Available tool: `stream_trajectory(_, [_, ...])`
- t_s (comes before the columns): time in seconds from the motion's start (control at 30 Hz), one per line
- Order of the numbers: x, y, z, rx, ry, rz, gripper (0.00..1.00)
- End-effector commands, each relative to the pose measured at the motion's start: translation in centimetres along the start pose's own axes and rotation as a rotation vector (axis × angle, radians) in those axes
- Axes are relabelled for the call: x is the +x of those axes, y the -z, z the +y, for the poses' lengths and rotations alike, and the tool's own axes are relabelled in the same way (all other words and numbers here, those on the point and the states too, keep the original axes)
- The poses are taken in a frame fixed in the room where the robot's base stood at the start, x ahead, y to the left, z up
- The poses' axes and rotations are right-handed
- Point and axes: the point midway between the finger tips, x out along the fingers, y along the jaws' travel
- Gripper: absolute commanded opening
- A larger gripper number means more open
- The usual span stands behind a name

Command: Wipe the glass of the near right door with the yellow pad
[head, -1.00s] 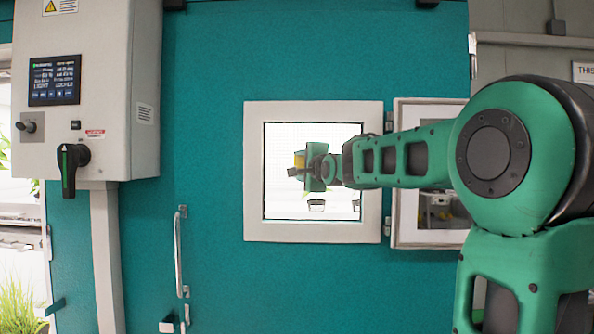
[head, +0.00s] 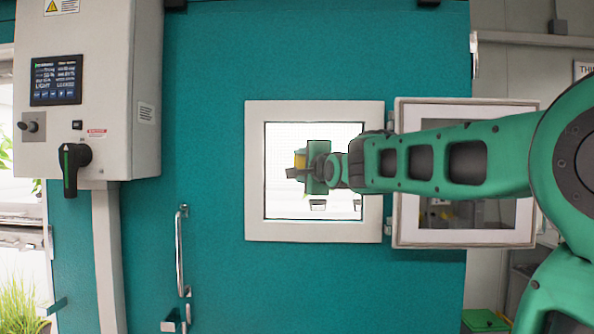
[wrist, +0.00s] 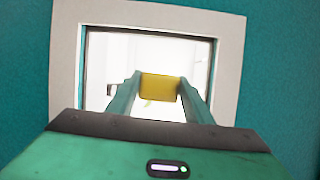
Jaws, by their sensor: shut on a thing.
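The yellow pad (wrist: 160,87) is held between the two fingers of my gripper (wrist: 160,92) in the wrist view. In the head view the pad (head: 300,161) shows as a small yellow patch at the left of my gripper (head: 301,172).
An open hatch panel with a grey frame (head: 465,238) stands right of the window, behind my arm. A vertical door handle (head: 181,250) is at lower left. A grey control box (head: 110,100) with a screen and black rotary switch juts out at left.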

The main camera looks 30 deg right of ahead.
Motion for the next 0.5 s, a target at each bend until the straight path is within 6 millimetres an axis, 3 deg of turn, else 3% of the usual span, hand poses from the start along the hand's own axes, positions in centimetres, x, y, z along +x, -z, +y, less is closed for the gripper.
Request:
stream_trajectory(0.33, [0.0, 0.0, 0.1, 0.0, 0.0, 0.0, 0.25])
stream_trajectory(0.5, [0.2, 0.1, 3.2, -0.001, -0.005, 0.0, 0.25])
